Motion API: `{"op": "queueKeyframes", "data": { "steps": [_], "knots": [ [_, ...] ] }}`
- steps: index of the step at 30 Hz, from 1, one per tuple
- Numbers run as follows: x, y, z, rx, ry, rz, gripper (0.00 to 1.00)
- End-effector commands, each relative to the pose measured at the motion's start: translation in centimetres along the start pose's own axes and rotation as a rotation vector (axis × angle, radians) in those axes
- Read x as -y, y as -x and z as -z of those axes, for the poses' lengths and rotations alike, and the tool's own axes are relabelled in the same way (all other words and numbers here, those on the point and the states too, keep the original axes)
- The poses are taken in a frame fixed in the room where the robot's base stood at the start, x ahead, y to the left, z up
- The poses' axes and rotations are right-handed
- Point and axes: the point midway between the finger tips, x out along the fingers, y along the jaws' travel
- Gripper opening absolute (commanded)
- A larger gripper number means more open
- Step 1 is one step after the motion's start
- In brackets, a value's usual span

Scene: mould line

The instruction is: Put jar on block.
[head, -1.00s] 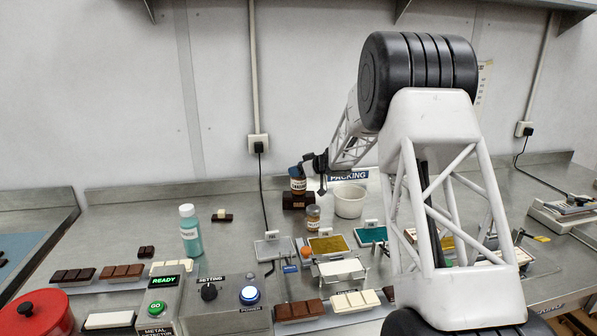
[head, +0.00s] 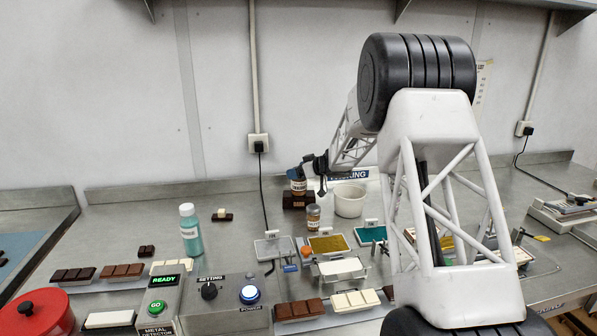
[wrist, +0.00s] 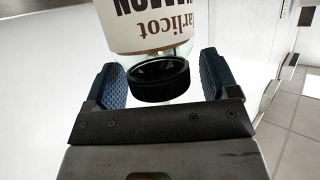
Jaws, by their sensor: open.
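The jar (head: 298,186) has a pale label with dark lettering. In the head view it appears to stand upright on the dark brown block (head: 298,202). My gripper (head: 308,178) is at its top. In the wrist view the jar's label (wrist: 150,28) and black ribbed lid (wrist: 158,80) show. The lid lies between the two blue pads of my gripper (wrist: 160,85), with a gap on both sides. My gripper is open and not closed on the jar. The block is not seen in the wrist view.
A smaller jar (head: 313,217) and a white tub (head: 349,200) stand just right of the block. Trays with yellow (head: 328,244) and teal (head: 371,234) contents lie in front. A teal bottle (head: 190,231) stands to the left. The steel bench behind the bottle is mostly clear.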

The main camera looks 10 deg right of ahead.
Motion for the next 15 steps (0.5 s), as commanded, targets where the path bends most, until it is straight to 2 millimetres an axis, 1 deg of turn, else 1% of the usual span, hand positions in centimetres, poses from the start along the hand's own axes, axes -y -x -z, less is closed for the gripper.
{"op": "queueKeyframes", "data": {
  "steps": [3,8,11,15],
  "knots": [
    [0.0,0.1,0.3,0.000,0.000,0.000,0.80],
    [0.0,1.3,0.3,-0.001,0.000,-0.001,0.80],
    [0.0,2.4,0.3,-0.001,-0.001,-0.001,0.80],
    [-0.1,4.5,0.3,-0.001,0.000,-0.002,0.80]
  ]
}}
